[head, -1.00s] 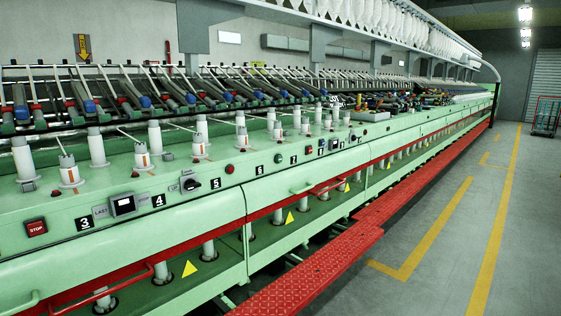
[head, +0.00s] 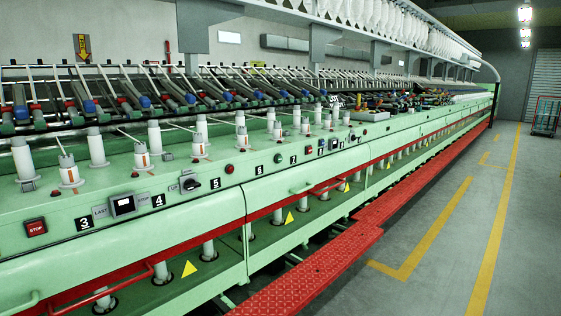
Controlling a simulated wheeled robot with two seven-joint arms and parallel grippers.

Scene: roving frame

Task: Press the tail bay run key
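A long light-green spinning machine (head: 120,245) runs from the near left to the far right in the head view. Its sloped front panel carries a red STOP key (head: 36,228), a small display (head: 123,205), a black rotary switch (head: 190,184) and a round red button (head: 229,169). Black number plates such as 3 (head: 84,223) and 4 (head: 158,200) mark the bays. More small controls (head: 321,146) sit farther along, too small to read. I cannot make out which one is the tail bay run key. Neither of my grippers is in view.
A red tread-plate step (head: 300,282) runs along the machine's foot and juts into the aisle. The grey floor (head: 440,265) with yellow lines is clear on the right. A wheeled cart (head: 546,116) stands at the far right by a shutter.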

